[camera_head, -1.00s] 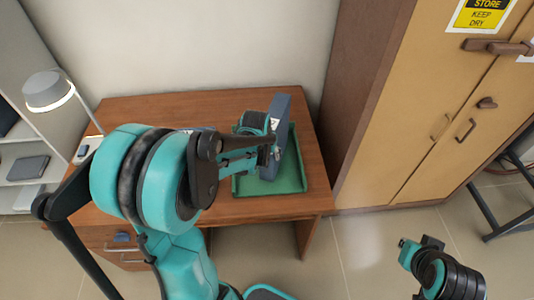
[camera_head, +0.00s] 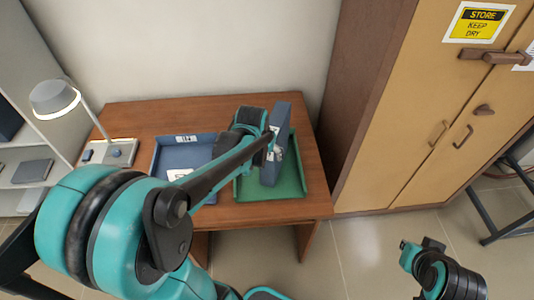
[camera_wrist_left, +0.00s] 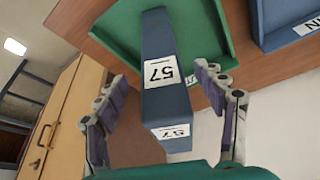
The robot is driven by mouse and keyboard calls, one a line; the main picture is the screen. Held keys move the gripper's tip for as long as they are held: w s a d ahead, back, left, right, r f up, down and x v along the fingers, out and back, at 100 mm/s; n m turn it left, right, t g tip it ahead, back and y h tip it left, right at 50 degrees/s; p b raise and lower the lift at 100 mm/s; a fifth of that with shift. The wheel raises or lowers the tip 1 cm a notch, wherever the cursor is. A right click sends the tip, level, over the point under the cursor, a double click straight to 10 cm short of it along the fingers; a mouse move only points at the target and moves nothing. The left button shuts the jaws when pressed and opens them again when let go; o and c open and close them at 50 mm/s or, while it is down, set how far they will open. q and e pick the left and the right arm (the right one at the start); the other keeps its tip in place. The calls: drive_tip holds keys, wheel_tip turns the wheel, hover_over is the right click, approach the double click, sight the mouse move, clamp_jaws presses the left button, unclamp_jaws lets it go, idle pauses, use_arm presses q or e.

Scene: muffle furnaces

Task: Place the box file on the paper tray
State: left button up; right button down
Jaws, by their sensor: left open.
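The blue-grey box file (camera_head: 280,155) stands upright in the green tray (camera_head: 296,187) on the desk. In the left wrist view the box file (camera_wrist_left: 160,45) shows two white labels marked 57 and sits over the green tray (camera_wrist_left: 112,28). My left gripper (camera_wrist_left: 160,82) is open, with one finger on each side of the file and gaps visible between. In the head view my left gripper (camera_head: 274,149) is at the file's near side, partly hidden by the arm. My right gripper (camera_head: 408,248) is low at the right, away from the desk; its jaws are unclear.
A blue tray (camera_head: 183,150) with white labels lies left of the green tray, partly behind my left arm. A lamp (camera_head: 56,99) stands at the desk's left end. A tan cabinet (camera_head: 420,120) stands close to the desk's right.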

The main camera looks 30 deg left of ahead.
use_arm(q)
drive_tip(key=s+d+r+m+t, duration=0.1)
drive_tip(key=s+d+r, duration=0.2)
drive_tip(key=s, duration=0.4)
drive_tip(key=s+d+r+t+p, duration=0.1)
drive_tip(key=s+d+r, duration=0.2)
drive_tip(key=s+d, duration=0.3)
drive_tip(key=shift+s+d+r+m+t+h, duration=0.3)
drive_tip(key=shift+s+r+m+h, duration=0.1)
drive_tip(key=shift+s, duration=0.25)
drive_tip(key=shift+f, duration=0.1)
